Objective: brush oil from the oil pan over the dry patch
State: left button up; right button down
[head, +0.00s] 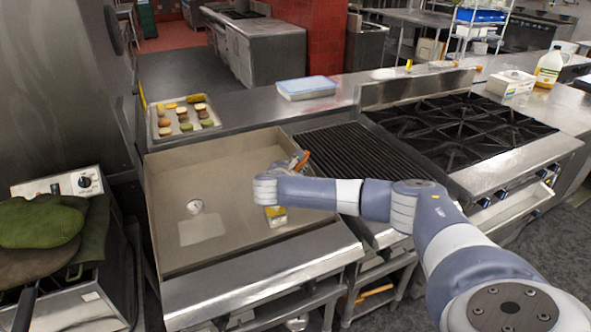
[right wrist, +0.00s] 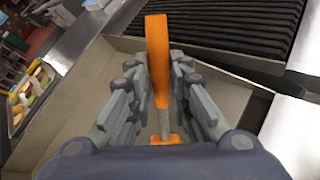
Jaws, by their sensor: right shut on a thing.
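An orange-handled brush (right wrist: 157,65) stands between the fingers of my right gripper (right wrist: 160,100), which is shut on it. In the head view the right gripper (head: 296,168) is over the right part of the steel griddle (head: 175,178), with the orange handle showing beside it. A small pan with yellow contents (head: 276,216), which looks like the oil pan, shows just below my right arm, partly hidden. A pale, square dry patch (head: 202,228) lies on the griddle to its left. The brush's bristles are hidden. My left gripper is not in view.
A small whitish round spot or object (head: 195,206) is above the patch. A ribbed grill (head: 345,150) and a burner stove (head: 460,128) adjoin on the right. A tray of food (head: 182,118) sits behind the griddle. The griddle's left part is largely clear.

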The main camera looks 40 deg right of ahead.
jog(key=shift+f, duration=0.4)
jog(key=shift+s+f, duration=0.15)
jog(key=shift+f, duration=0.05)
dwell(2.0)
notch_tip(320, 180, up, 2)
jog(key=p, duration=0.3)
jog(key=shift+r, duration=0.2)
notch_tip(320, 180, up, 5)
jog(key=p, duration=0.5)
dwell(0.4)
